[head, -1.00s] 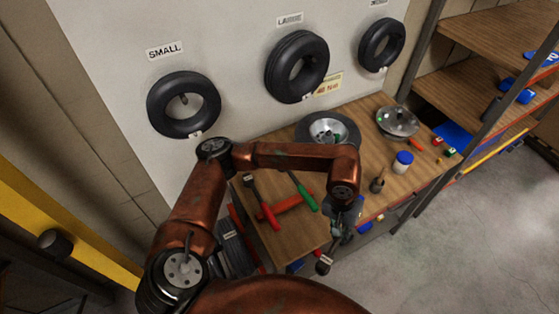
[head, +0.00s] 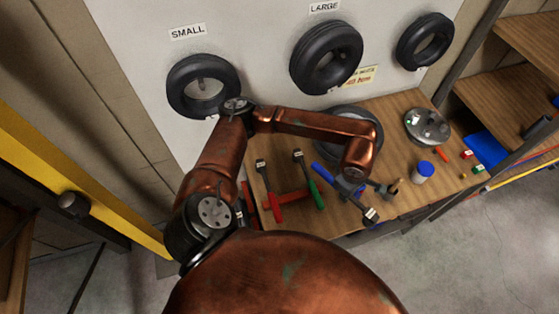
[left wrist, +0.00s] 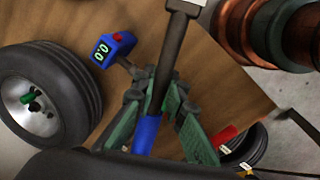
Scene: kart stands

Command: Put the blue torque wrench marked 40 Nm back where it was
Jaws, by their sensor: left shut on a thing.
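The blue torque wrench has a blue handle (head: 324,175) and a dark shaft ending in a head with a white label (head: 370,215). The label is too small to read. My left gripper (head: 350,190) is shut on it above the table's front part. In the left wrist view, the green-padded fingers (left wrist: 160,115) close around the wrench where the dark shaft meets the blue handle (left wrist: 147,133). A red-handled wrench (head: 272,205) and a green-handled wrench (head: 315,193) lie on the wooden table (head: 290,222), left of the gripper. My right gripper is not in view.
A wheel (head: 372,118) and a metal dish (head: 427,126) lie at the table's back. A blue-white jar (head: 424,172) and small red blocks stand right. A blue digital gauge (left wrist: 113,47) is near the fingers in the wrist view. Tyres (head: 327,57) hang on the wall.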

